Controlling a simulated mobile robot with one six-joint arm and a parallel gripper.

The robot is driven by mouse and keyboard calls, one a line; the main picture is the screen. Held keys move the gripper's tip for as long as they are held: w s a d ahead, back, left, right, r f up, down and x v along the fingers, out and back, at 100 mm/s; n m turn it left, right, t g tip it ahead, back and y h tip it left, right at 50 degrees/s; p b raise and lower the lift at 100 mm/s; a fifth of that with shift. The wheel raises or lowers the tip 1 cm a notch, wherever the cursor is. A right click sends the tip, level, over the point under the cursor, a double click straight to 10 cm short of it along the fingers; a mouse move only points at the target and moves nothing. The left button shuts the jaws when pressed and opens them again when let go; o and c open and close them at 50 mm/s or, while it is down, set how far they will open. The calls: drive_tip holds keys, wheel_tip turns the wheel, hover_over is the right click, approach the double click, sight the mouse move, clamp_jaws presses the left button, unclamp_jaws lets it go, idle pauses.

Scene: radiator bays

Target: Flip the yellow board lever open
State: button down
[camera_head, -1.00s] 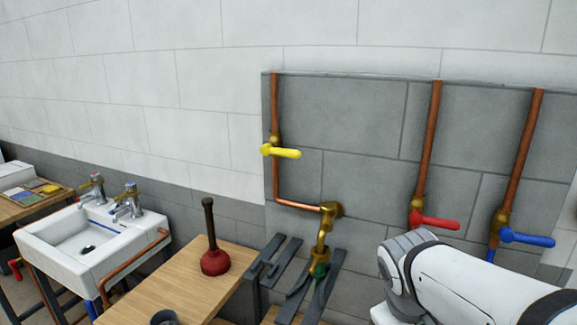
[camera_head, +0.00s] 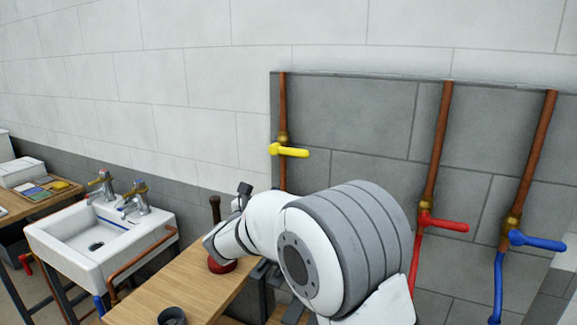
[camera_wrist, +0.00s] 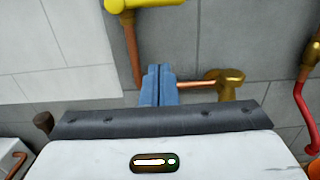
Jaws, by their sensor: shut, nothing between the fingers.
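The yellow board lever (camera_head: 290,151) sits on a brass valve on the left copper pipe of the grey board. Its handle lies roughly horizontal, pointing right across the pipe. In the wrist view the yellow lever (camera_wrist: 148,5) shows at the top edge, partly cut off. My gripper (camera_wrist: 160,70) is shut and empty, its fingertips below the lever and apart from it in the picture. In the head view my gripper (camera_head: 245,190) is a small dark shape left of and below the lever, partly hidden by my arm.
A red lever (camera_head: 443,222) and a blue lever (camera_head: 531,239) are on pipes to the right. A brass fitting (camera_wrist: 230,80) joins the copper pipe below the yellow lever. A plunger (camera_head: 215,208) stands on the wooden bench (camera_head: 150,285), partly behind my arm. A white sink (camera_head: 60,240) is left.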

sight(289, 151)
drive_tip(key=shift+d, duration=0.1)
drive_tip(key=w+d+r+p, duration=0.3)
drive_tip(key=w+r+p, duration=0.1)
drive_tip(key=w, duration=0.6)
drive_tip(key=shift+d+r+p, duration=0.2)
drive_tip(key=shift+d+p, duration=0.2)
drive_tip(key=shift+p, duration=0.25)
drive_tip(key=shift+w, duration=0.1)
